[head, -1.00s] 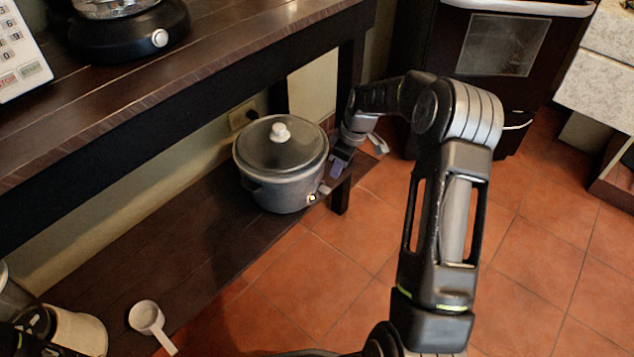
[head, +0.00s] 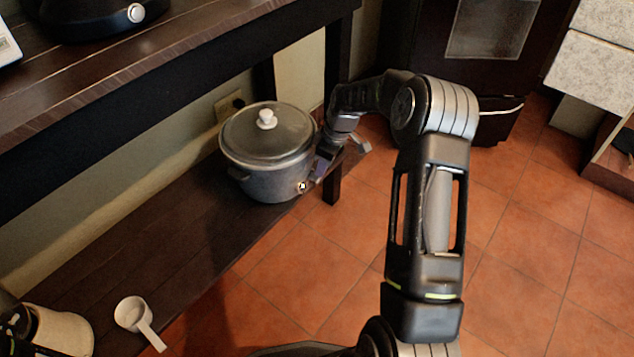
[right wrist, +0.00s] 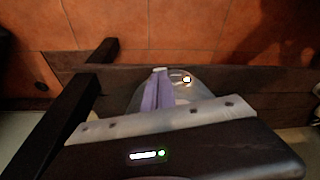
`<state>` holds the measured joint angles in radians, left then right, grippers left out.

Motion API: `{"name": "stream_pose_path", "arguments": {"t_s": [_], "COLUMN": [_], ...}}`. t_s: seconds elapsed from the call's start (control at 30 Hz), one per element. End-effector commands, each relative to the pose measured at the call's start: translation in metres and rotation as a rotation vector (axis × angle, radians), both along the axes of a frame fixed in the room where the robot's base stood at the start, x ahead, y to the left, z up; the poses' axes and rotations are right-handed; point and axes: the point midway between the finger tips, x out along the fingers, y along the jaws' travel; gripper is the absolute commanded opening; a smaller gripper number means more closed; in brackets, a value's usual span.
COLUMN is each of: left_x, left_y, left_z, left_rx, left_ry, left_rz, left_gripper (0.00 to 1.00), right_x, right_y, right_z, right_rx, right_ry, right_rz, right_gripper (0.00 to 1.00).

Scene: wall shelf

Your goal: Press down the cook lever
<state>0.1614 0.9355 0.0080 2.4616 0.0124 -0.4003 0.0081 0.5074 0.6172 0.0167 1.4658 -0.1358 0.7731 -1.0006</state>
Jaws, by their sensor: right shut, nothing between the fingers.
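A grey rice cooker (head: 268,184) with a glass lid and a white knob stands on the low dark shelf. A small lit lamp (head: 302,186) shows low on its front right side, and it also shows in the right wrist view (right wrist: 187,79). The cook lever itself is too small to make out beside the lamp. My right gripper (head: 319,172) is at the cooker's right side, just above and right of the lamp. Its purple fingers (right wrist: 159,88) are shut and empty, in front of the cooker wall; whether they touch it I cannot tell. My left gripper is not in view.
A white measuring cup (head: 133,313) and a cream container (head: 60,334) sit on the low shelf (head: 150,250). The upper shelf (head: 150,75) overhangs behind. Tiled floor (head: 530,250) is open at right.

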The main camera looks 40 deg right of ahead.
Motion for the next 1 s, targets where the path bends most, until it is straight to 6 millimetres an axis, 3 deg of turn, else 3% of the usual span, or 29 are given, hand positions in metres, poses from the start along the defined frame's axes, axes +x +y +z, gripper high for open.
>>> {"name": "stream_pose_path", "arguments": {"t_s": [0.13, 0.6, 0.87, 1.0], "left_x": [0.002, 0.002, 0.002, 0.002], "left_y": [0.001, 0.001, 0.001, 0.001], "left_z": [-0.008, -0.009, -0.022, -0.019], "left_rx": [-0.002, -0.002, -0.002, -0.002], "left_ry": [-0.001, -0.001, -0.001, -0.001], "left_rz": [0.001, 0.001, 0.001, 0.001], "left_gripper": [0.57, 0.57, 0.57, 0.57], "right_x": [0.003, 0.003, 0.003, 0.003], "right_y": [0.002, 0.002, 0.002, 0.002], "right_z": [-0.013, -0.015, -0.038, -0.034], "right_rx": [0.0, 0.0, 0.0, -0.001], "right_ry": [0.0, 0.0, 0.0, -0.001], "right_rz": [0.001, 0.001, 0.001, 0.001], "right_gripper": [0.0, 0.0, 0.0, 0.0]}}
